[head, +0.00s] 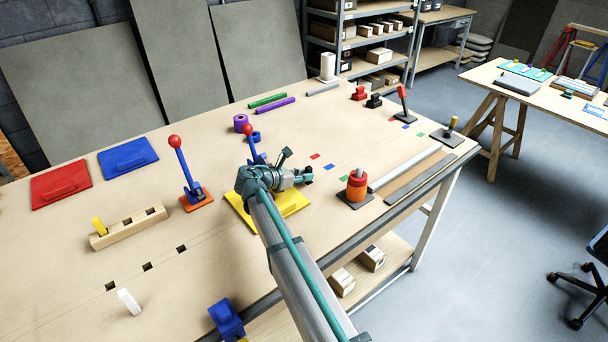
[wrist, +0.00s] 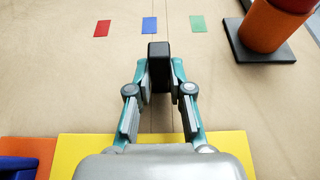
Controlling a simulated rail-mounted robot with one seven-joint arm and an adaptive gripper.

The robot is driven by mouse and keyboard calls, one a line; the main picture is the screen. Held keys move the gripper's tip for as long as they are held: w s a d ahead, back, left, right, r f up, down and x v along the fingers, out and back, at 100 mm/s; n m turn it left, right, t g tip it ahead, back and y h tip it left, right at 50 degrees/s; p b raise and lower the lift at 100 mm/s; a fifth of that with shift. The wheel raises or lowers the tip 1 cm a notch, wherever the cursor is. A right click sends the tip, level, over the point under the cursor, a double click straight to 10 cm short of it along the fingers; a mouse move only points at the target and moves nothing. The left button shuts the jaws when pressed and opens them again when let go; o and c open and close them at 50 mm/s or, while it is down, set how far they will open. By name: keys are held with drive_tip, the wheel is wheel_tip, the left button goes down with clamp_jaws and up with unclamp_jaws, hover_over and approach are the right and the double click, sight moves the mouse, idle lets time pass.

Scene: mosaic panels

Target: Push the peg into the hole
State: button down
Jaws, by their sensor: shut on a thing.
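My gripper (head: 304,176) is above the table just past the yellow plate, right of the table's middle in the head view. In the wrist view its fingers (wrist: 159,85) are closed on a dark grey block (wrist: 158,50), upright between the tips. I cannot tell whether this block touches the table. A yellow peg (head: 99,226) stands in the left end of a wooden block with holes (head: 128,229). A white peg (head: 129,302) stands on the table at the front left. Dark square holes (head: 147,267) lie in a row in the tabletop near it.
The yellow plate (head: 296,203) lies under my gripper. An orange-red cylinder (head: 356,186) on a dark base stands to its right. Blue levers with red knobs (head: 182,162) stand to the left. Red, blue and green patches (wrist: 150,25) lie beyond the fingers.

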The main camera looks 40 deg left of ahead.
drive_tip(key=shift+f, duration=0.7)
drive_tip(key=c, duration=1)
unclamp_jaws()
drive_tip(key=shift+s+r, duration=0.1)
drive_tip(key=shift+s, duration=0.05)
drive_tip(key=v, duration=1.1)
drive_tip(key=shift+s+a+r, duration=0.1)
drive_tip(key=shift+s+r, duration=0.1)
drive_tip(key=shift+s, duration=0.15)
